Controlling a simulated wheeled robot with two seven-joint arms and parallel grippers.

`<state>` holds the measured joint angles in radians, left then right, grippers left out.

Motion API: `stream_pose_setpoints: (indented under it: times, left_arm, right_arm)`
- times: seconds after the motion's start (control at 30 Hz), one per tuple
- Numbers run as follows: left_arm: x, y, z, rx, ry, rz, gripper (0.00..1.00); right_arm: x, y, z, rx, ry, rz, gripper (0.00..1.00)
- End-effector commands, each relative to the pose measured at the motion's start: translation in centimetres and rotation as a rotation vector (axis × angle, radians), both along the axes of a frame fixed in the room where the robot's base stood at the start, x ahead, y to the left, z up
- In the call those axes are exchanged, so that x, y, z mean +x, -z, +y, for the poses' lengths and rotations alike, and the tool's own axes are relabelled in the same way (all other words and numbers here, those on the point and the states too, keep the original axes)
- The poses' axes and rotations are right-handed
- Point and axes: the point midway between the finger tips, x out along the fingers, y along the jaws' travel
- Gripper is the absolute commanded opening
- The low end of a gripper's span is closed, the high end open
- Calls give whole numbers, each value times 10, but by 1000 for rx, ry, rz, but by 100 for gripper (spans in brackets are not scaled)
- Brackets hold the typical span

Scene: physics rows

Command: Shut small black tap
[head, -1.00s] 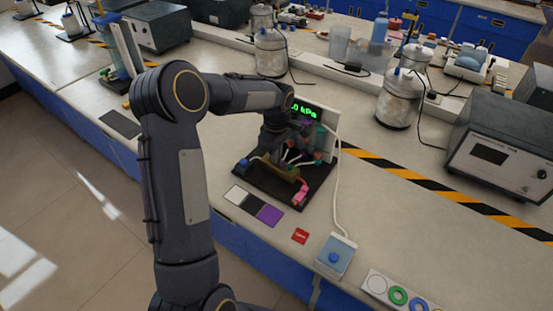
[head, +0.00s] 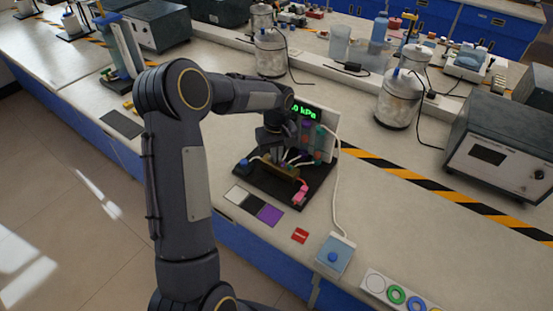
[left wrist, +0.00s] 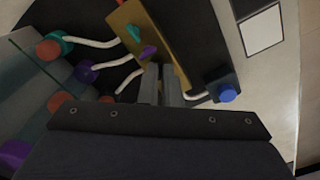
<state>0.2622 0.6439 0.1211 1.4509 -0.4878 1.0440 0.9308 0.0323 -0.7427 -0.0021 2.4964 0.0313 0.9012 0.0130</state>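A brass bar (left wrist: 143,38) with small coloured taps lies on the dark board in the left wrist view; it also shows in the head view (head: 284,172). A purple tap (left wrist: 148,52) stands on its near side. I cannot make out the small black tap; the fingers may hide it. My left gripper (left wrist: 161,74) points down at the bar's near end, its two grey fingers close together with a narrow gap. I cannot tell whether something is between them. In the head view the left gripper (head: 276,154) is over the bar. My right gripper is not in view.
White hoses join the bar to coloured ports on an upright panel (head: 328,146) with a green kPa display. A pink part (head: 299,194) sits at the board's front right and a blue knob (left wrist: 227,93) at another corner. A blue-buttoned box (head: 335,254) stands to the right.

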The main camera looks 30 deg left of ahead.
Motion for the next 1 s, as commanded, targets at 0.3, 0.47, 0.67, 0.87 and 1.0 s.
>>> stream_pose_setpoints:
  times: [0.3,0.47,0.67,0.87,1.0]
  left_arm:
    - [0,-1,0,1,479,1,0]
    - [0,0,0,1,573,1,0]
    - [0,0,0,0,572,0,0]
    - [0,-1,0,-1,734,0,0]
    - [0,0,0,0,899,0,9]
  right_arm:
    - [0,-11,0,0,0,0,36]
    - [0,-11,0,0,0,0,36]
    - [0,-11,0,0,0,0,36]
    - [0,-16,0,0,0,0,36]
    - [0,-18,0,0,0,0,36]
